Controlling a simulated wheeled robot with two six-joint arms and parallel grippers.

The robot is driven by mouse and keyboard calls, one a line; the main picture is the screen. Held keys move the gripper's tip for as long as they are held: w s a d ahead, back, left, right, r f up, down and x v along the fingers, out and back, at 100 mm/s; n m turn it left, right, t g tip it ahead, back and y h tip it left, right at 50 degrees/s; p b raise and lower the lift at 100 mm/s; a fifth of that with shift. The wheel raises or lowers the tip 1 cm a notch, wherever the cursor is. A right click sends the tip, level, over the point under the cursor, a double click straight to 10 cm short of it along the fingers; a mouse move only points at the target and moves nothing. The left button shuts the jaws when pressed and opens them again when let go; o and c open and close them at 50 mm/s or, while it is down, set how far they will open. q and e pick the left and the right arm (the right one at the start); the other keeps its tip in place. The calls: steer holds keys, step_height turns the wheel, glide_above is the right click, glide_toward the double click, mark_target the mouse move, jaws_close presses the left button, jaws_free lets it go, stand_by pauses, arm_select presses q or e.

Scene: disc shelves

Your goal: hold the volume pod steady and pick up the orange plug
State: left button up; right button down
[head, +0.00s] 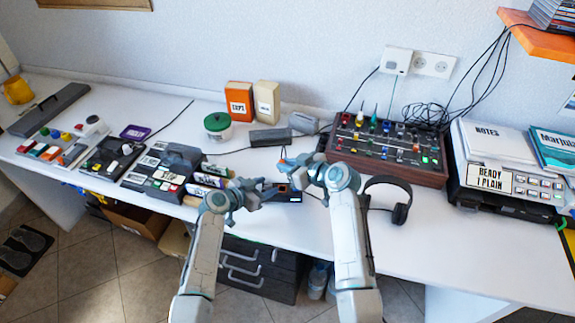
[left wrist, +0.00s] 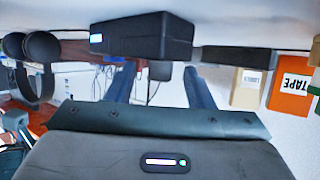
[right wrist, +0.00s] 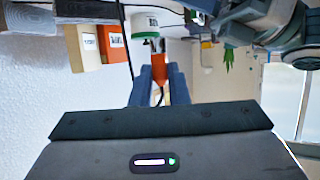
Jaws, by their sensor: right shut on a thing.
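The orange plug (right wrist: 160,66) is between the fingers of my right gripper (right wrist: 160,75), which is shut on it. In the head view, my right gripper (head: 288,163) is above the desk, and a bit of orange shows at its tips. The volume pod (left wrist: 143,36) is a black box with a small lit blue-white display in the left wrist view. My left gripper (left wrist: 160,70) has its fingers apart, their tips close to the pod's edge; I cannot tell whether they touch it. In the head view, my left gripper (head: 268,190) is beside the pod (head: 292,197), which is partly hidden.
Headphones (head: 400,212) lie right of my right arm. A red-framed mixer (head: 388,148) stands behind them. Grey blocks (head: 270,137), a green-lidded tub (head: 217,126) and two boxes (head: 239,101) stand behind my grippers. The front right of the desk (head: 460,250) is clear.

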arm_select(q)
steer(key=shift+s+a, duration=0.1)
steer(key=v, duration=1.1)
steer(key=shift+s+a, duration=0.3)
